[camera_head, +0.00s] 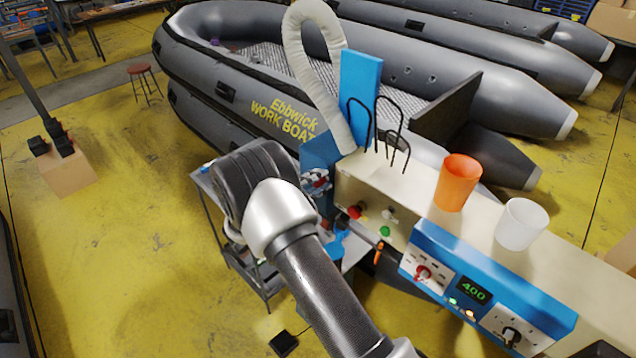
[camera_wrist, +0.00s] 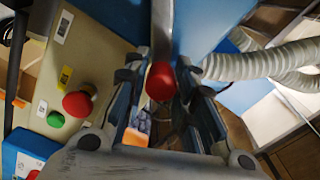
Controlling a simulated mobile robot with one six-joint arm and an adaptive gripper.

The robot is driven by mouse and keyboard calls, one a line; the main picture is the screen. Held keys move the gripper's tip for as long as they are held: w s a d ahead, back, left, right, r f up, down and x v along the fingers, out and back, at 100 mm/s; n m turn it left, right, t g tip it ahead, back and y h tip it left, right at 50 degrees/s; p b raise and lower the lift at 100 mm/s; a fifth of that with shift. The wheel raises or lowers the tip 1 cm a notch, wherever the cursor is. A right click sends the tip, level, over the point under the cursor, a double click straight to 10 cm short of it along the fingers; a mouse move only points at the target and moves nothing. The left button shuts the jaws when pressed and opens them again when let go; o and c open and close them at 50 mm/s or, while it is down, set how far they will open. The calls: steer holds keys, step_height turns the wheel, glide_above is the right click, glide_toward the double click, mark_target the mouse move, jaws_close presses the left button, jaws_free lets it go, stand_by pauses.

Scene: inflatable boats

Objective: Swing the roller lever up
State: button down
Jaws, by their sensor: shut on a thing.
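The roller lever shows in the wrist view as a grey bar (camera_wrist: 162,28) ending in a round red knob (camera_wrist: 161,80). My gripper (camera_wrist: 163,72) has one finger on each side of the lever at the knob and is shut on it. The knob sits between the fingers. In the head view my arm reaches to the left end of a cream and blue machine (camera_head: 410,205). There my wrist hides the gripper, and I cannot make out the lever.
A red button (camera_wrist: 78,104) and a green button (camera_wrist: 55,119) are on the cream panel beside the gripper. A ribbed white hose (camera_wrist: 255,65) runs on the other side. An orange cup (camera_head: 457,183) and a white cup (camera_head: 521,224) stand on the machine. Grey boats (camera_head: 400,75) lie behind.

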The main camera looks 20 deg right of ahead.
steer(key=shift+w+r, duration=0.2)
steer(key=shift+r, duration=0.2)
steer(key=c, duration=1.7)
jaws_free()
steer(key=shift+a, duration=0.1)
steer(key=o, duration=0.4)
steer(key=shift+f, duration=0.25)
steer(key=shift+c, duration=0.2)
steer(key=shift+s, duration=0.1)
steer(key=v, duration=1.2)
